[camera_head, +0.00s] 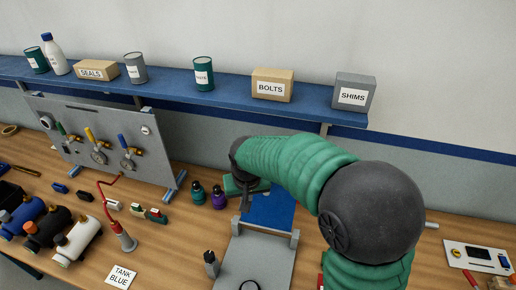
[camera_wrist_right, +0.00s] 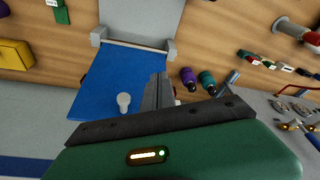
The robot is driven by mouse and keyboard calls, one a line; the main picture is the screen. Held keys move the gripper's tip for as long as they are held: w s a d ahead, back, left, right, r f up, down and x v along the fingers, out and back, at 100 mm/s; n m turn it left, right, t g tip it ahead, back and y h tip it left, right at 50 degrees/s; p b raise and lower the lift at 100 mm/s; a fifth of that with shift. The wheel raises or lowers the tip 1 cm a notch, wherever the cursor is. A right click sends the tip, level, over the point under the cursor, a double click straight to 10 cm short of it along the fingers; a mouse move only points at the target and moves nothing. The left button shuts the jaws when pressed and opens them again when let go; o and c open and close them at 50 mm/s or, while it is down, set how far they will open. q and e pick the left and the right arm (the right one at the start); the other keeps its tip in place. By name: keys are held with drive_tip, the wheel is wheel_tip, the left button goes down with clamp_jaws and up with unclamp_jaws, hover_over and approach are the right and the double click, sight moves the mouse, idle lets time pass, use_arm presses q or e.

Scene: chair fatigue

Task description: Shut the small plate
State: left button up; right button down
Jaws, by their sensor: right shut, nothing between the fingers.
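The small plate appears to be the blue panel (camera_head: 268,212), hinged to a grey base (camera_head: 252,262) on the bench. It extends back from the hinge, away from the grey base. The wrist view shows the blue panel (camera_wrist_right: 105,78) with a pale knob (camera_wrist_right: 123,101) near its far end and hinge posts (camera_wrist_right: 98,36) at the other. My right gripper (camera_head: 245,202) is shut and empty beside the panel's left edge; its fingers (camera_wrist_right: 158,88) show in the wrist view. I cannot tell whether they touch the panel. My left gripper is not in view.
Teal and purple bottles (camera_head: 218,198) stand just left of my right gripper. A blue shelf (camera_head: 220,97) with boxes and cans runs behind. Bench to the right is partly clear.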

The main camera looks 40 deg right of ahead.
drive_tip(key=w+d+r+m+h+p, duration=0.1)
drive_tip(key=w+d+r+m+p, duration=0.2)
drive_tip(key=d+r, duration=0.35)
drive_tip(key=w+d+r+m+h+p, duration=0.1)
drive_tip(key=w+d+r+m+p, duration=0.2)
drive_tip(key=r, duration=0.6)
drive_tip(key=s+d+p+x, duration=0.1)
drive_tip(key=d+p+x, duration=0.15)
drive_tip(key=x, duration=0.75)
drive_tip(key=shift+n, duration=0.3)
drive_tip(key=s+a, duration=0.1)
drive_tip(key=a+p, duration=0.1)
drive_tip(key=a, duration=0.1)
drive_tip(key=s+a+p, duration=0.1)
drive_tip(key=shift+s+a, duration=0.15)
drive_tip(key=shift+s, duration=0.2)
drive_tip(key=shift+w+f, duration=0.1)
